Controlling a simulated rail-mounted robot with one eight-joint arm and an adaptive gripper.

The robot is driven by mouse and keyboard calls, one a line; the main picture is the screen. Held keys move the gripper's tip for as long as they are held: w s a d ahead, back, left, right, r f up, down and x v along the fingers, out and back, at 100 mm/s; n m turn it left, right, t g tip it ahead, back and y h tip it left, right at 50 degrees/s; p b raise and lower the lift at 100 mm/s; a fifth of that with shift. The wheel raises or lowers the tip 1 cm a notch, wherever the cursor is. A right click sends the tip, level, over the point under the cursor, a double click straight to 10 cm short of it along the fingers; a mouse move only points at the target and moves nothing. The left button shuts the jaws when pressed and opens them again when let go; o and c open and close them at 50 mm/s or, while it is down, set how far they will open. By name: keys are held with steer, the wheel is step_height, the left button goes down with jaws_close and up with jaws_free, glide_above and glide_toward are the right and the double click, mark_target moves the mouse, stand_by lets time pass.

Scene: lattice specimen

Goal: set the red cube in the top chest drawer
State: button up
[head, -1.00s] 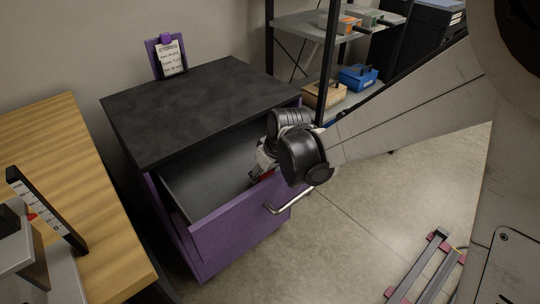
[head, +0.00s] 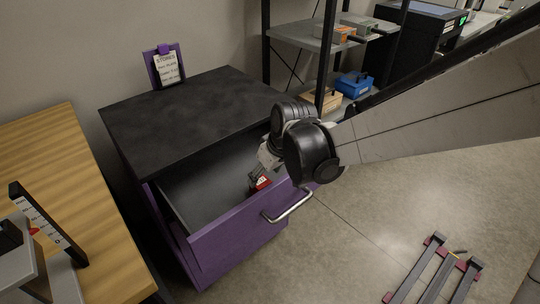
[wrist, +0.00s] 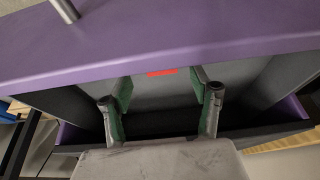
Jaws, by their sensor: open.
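The red cube (head: 262,183) shows as a small red patch inside the open top drawer, close behind its purple front (head: 240,222). In the wrist view only a thin red strip of the cube (wrist: 162,72) shows at the drawer front's edge; the rest is hidden. My gripper (head: 257,180) reaches down into the drawer at the cube. In the wrist view my gripper (wrist: 162,88) has its two fingers wide apart, with the red strip between and beyond their tips. I cannot tell whether a finger touches the cube.
The dark chest top (head: 190,110) holds a purple clipboard stand (head: 165,64). A wooden table (head: 70,190) is at left. A shelf with bins (head: 354,84) stands behind. A low metal frame (head: 435,268) lies on the otherwise clear floor at right.

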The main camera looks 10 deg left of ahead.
steer(key=s+d+r+m+t+h+p, duration=0.1)
steer(key=s+d+r+m, duration=0.25)
steer(key=d+r, duration=0.5)
steer(key=s+d+r+m+t, duration=0.15)
steer(key=s+d+r, duration=0.3)
steer(key=d, duration=0.65)
steer(key=s+d+m+t+h, duration=0.2)
steer(key=s+d+m, duration=0.3)
steer(key=s+d, duration=0.4)
steer(key=d+r, duration=0.1)
steer(key=d, duration=0.2)
steer(key=shift+d+h, duration=0.25)
steer(key=shift+h, duration=0.05)
step_height(320, 180, up, 4)
steer(key=p, duration=0.4)
steer(key=shift+r+p, duration=0.1)
steer(key=shift+p, duration=0.2)
